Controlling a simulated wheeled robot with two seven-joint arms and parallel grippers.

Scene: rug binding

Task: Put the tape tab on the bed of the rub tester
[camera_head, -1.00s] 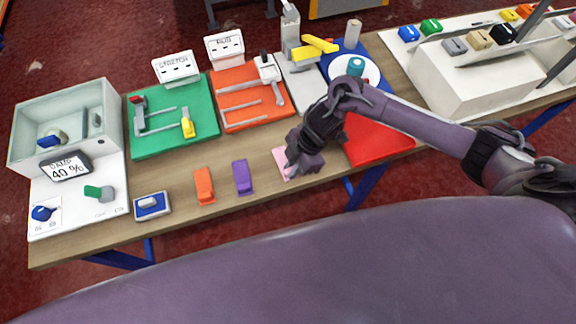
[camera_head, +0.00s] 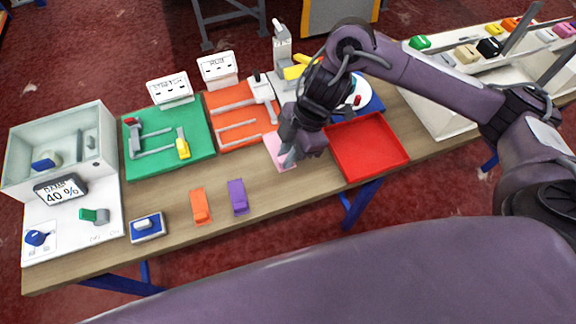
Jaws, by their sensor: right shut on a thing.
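The rub tester (camera_head: 226,110) is the orange-red plate at the back of the bench, with grey bars and a lever on it and a white "RUB" sign behind. My right gripper (camera_head: 288,158) is shut on a flat pink piece, which I take for the tape tab (camera_head: 273,146). The fingers cover part of it. Tab and gripper are just off the tester's front right corner, apparently above the bench, though the height is hard to judge. My left gripper is not in view.
A red tray (camera_head: 367,150) lies right of my right gripper. A green plate (camera_head: 140,163) with clamps stands left of the tester. Orange (camera_head: 200,206) and purple (camera_head: 238,197) blocks lie on the bench in front. Bare wood lies between blocks and tester.

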